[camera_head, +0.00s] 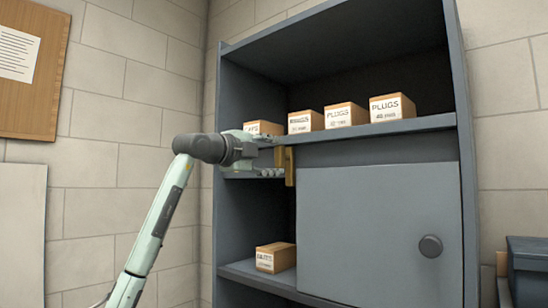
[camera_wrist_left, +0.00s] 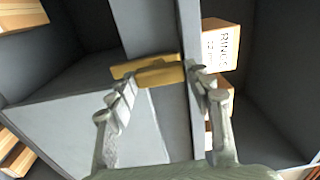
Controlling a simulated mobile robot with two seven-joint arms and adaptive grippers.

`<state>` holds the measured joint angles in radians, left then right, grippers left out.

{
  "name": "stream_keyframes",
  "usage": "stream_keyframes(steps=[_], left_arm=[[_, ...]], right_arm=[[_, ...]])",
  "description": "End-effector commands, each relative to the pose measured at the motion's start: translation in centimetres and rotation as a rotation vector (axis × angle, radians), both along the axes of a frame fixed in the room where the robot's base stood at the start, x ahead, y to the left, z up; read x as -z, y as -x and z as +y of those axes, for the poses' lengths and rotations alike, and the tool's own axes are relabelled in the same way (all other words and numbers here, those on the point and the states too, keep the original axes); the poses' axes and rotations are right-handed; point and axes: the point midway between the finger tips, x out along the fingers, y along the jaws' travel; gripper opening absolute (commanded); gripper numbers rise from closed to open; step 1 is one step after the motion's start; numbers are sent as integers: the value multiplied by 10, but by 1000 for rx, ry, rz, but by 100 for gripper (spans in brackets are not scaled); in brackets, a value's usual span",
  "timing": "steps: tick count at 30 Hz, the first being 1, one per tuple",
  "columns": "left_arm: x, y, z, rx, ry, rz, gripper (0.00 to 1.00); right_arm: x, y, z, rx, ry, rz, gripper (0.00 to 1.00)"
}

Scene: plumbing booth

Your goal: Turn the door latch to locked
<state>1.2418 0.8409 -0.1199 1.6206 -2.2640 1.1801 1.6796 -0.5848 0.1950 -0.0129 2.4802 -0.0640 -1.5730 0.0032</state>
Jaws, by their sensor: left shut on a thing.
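The door latch is a brass piece (camera_head: 290,168) at the upper left corner of the grey cabinet door (camera_head: 370,225), just under the shelf edge. Its bar looks upright in the head view. My left gripper (camera_head: 277,157) reaches in from the left and is shut on the latch, partly covering it. In the left wrist view the brass latch (camera_wrist_left: 160,76) lies across the picture between my left gripper's fingers (camera_wrist_left: 163,84), next to the grey shelf edge. My right gripper is in neither view.
Several cardboard boxes (camera_head: 345,116) stand on the shelf just above the latch. One box (camera_head: 275,257) sits on the lower shelf, left of the door. The door has a dark round knob (camera_head: 430,246). A dark container (camera_head: 528,270) is at the far right.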

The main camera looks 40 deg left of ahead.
Motion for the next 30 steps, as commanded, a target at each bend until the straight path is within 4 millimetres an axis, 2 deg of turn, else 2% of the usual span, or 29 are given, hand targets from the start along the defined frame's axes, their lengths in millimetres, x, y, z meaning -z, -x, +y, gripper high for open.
stream_keyframes(steps=[2,3,7,16,20,23,30], left_arm=[[-1,0,1,-2,5,-3,0],[-1,0,1,-2,5,-2,55],[-1,0,1,-1,3,-2,71],[0,1,0,0,1,-1,72],[-1,9,2,-2,0,-2,72],[0,25,3,-2,-1,-1,72],[0,77,7,-3,-3,0,72]], right_arm=[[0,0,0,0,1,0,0],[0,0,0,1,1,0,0],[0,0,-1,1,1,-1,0],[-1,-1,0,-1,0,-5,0],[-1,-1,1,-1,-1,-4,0],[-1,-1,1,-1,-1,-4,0],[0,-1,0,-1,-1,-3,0]])
